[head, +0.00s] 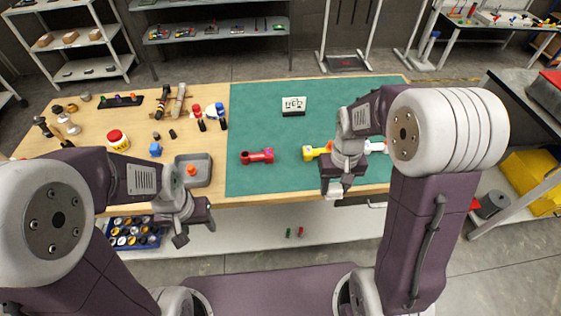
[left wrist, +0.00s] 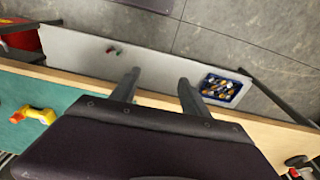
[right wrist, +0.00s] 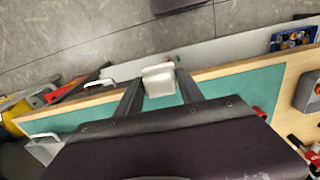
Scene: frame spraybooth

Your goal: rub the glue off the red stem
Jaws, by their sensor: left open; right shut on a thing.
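The red stem (head: 257,156) lies on the left part of the green mat (head: 262,112). No glue can be made out on it at this size. My right gripper (head: 335,188) is shut on a small white pad (head: 334,194) near the mat's front edge, to the right of the red stem and apart from it. The white pad also shows between the fingers in the right wrist view (right wrist: 158,78). My left gripper (head: 192,226) is open and empty in front of the table's front edge; its spread fingers show in the left wrist view (left wrist: 158,88).
A yellow stem (head: 316,151) and a partly hidden white part (head: 376,147) lie right of the red stem. A grey tray (head: 203,178) holds an orange item. Bottles and tools crowd the table's left; the mat's middle is clear.

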